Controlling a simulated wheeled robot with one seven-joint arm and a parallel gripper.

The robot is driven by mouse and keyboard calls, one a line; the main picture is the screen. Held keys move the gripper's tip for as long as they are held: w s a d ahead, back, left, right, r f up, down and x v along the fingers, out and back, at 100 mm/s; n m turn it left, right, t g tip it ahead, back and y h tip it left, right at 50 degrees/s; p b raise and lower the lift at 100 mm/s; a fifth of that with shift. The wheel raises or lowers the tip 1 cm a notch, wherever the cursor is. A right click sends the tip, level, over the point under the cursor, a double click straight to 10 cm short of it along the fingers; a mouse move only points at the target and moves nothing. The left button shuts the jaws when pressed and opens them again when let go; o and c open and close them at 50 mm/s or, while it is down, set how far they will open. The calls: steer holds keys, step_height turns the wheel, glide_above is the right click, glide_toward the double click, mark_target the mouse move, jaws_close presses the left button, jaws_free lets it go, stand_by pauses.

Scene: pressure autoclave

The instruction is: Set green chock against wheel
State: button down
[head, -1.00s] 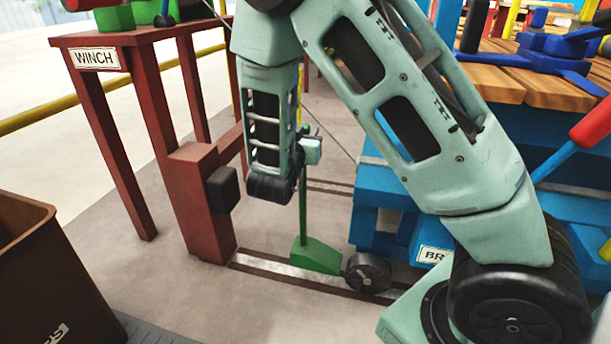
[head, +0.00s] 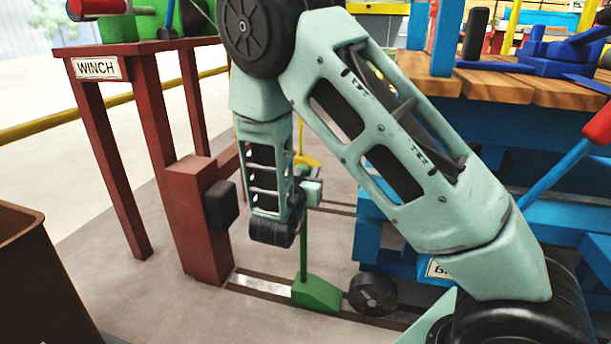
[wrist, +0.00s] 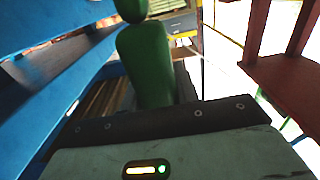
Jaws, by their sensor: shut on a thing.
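The green chock (head: 317,295) rests on the floor rail in the head view, its sloped block facing the wheel. Its thin green handle (head: 303,247) stands upright. The dark wheel (head: 373,293) of the blue cart is just right of the chock; I cannot tell whether they touch. My gripper (head: 308,189) is shut on the top of the chock's handle; my wrist partly hides the grip. In the wrist view a large rounded green shape (wrist: 150,62) rises ahead; I cannot tell what part it is.
The rail (head: 262,287) runs under the chock and wheel. A red-brown post (head: 197,225) with a black buffer (head: 221,204) stands left, below the WINCH table (head: 112,95). A brown bin (head: 30,285) is at lower left. The blue cart (head: 385,215) is right.

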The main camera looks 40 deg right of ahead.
steer(key=c, duration=1)
jaws_free()
steer(key=shift+f, duration=0.1)
steer(key=shift+c, duration=0.2)
